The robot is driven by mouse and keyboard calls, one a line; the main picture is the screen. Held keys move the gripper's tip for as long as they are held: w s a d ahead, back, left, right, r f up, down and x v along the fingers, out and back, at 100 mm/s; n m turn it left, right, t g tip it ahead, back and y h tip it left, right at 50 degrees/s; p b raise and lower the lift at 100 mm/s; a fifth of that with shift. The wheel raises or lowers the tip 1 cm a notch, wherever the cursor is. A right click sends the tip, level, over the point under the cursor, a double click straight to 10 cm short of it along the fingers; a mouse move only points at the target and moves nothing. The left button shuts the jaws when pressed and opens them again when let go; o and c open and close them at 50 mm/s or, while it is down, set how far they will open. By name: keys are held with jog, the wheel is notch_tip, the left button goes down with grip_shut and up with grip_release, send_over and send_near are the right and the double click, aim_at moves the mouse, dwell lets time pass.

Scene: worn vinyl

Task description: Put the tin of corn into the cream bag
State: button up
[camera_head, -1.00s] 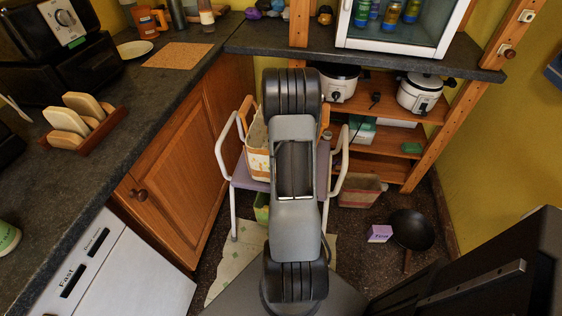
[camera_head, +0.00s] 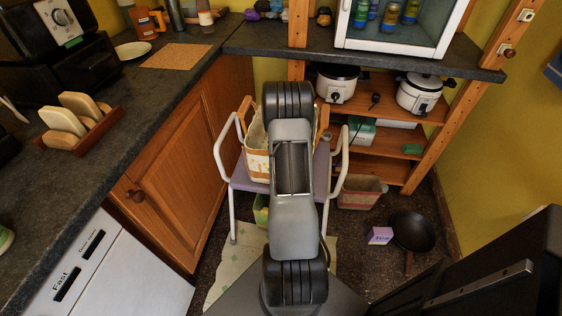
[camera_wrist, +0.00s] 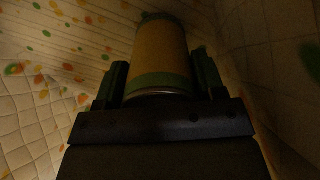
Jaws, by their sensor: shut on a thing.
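The cream bag (camera_head: 257,158), with orange and green marks and tan handles, stands open on a chair with a lilac seat (camera_head: 246,181). My arm hides its right part in the head view. In the wrist view, the bag's quilted cream lining (camera_wrist: 45,125) surrounds my gripper (camera_wrist: 160,78). My gripper is shut on the tin of corn (camera_wrist: 161,52), which has a yellow-orange band and green ends. The tin is between the fingers inside the bag. I cannot tell whether its far end touches the lining. In the head view, my arm hides the gripper and tin.
White chair arms (camera_head: 222,150) flank the bag. A wooden cupboard (camera_head: 185,170) is on the left and shelves (camera_head: 395,142) behind. A pinkish bin (camera_head: 360,191), purple box (camera_head: 380,235) and black pan (camera_head: 411,230) are on the floor at right.

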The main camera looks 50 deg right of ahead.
jog(key=shift+f, duration=0.15)
jog(key=o, duration=1.2)
notch_tip(320, 180, up, 12)
jog(key=shift+r+p, duration=0.2)
jog(key=shift+p, duration=0.55)
